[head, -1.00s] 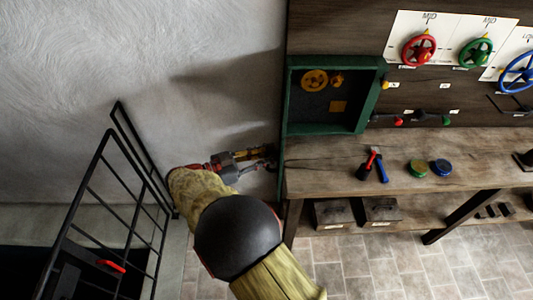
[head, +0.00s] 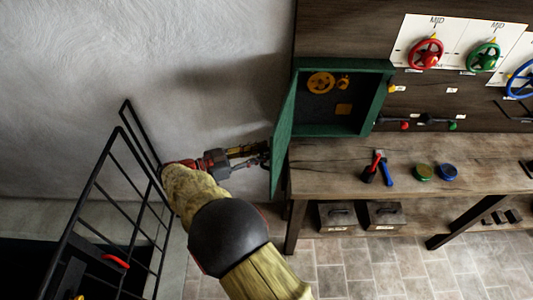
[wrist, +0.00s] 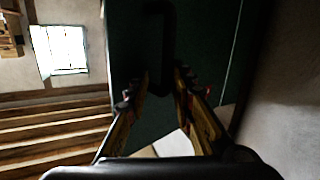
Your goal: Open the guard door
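The guard door (head: 283,135) is the green door of a green wall cabinet (head: 380,97). It stands swung out to the left of the cabinet, seen at a steep angle, with the cabinet open. My gripper (head: 264,160) is at the door's left side, its tips partly hidden by the door edge. In the wrist view, the door's dark green outer face (wrist: 205,45) fills the middle.
Inside the cabinet are yellow parts (head: 321,83). A wooden bench (head: 460,160) with tools stands at the right, below coloured handwheels (head: 426,54). A black railing (head: 118,200) stands close to my arm at the left. The wall is behind my gripper.

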